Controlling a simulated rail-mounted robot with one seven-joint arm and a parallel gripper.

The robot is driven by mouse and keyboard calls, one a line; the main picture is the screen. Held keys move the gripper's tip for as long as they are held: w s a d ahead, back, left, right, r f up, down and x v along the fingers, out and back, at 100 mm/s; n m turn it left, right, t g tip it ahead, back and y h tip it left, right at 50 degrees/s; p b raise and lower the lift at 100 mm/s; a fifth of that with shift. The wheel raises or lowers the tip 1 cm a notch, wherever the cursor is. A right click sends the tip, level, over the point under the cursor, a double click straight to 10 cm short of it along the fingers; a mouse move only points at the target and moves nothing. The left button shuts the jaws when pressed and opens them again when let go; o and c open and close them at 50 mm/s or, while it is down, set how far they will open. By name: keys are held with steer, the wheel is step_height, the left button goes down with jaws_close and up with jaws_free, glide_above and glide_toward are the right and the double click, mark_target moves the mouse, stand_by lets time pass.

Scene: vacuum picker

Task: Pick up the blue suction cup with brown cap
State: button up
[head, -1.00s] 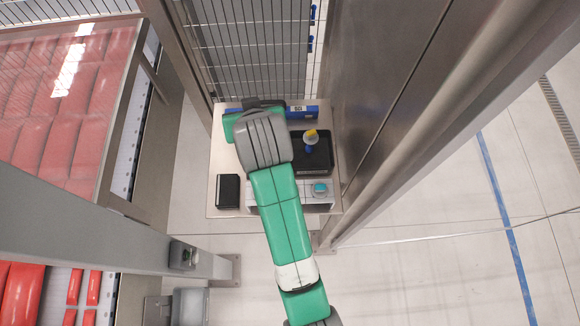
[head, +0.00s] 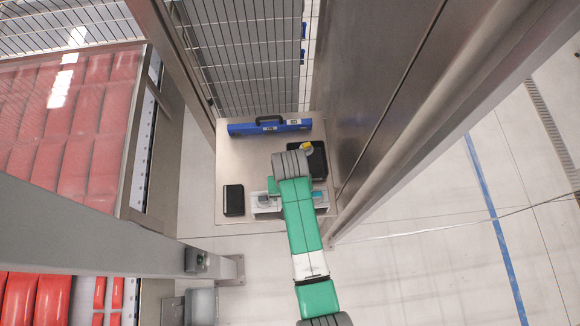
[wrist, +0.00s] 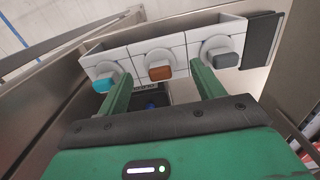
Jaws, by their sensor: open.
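The brown cap (wrist: 159,73) sits in the middle place of a white rack (wrist: 185,45) in the wrist view. A bit of blue (wrist: 151,105) shows below it, partly hidden by my gripper's body; I cannot tell if it belongs to the same cup. My gripper (wrist: 161,68) is open and empty, with one green finger to each side of the brown cap as seen in this view. Whether the fingers are level with the cap is unclear. In the head view my arm covers the middle of the rack (head: 275,211), and the brown cap is hidden.
A teal cap (wrist: 104,82) and a dark grey cap (wrist: 225,58) flank the brown one. On the table (head: 231,166) are a black box (head: 233,200), a blue case (head: 270,127) and a black tray (head: 319,164) with a yellow-topped item (head: 306,147). A steel wall (head: 375,90) stands at the right.

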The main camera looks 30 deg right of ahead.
step_height(320, 180, down, 2)
steer(key=shift+f, duration=0.1)
steer(key=c, duration=0.9)
step_height(320, 180, up, 10)
steer(key=shift+r, duration=0.15)
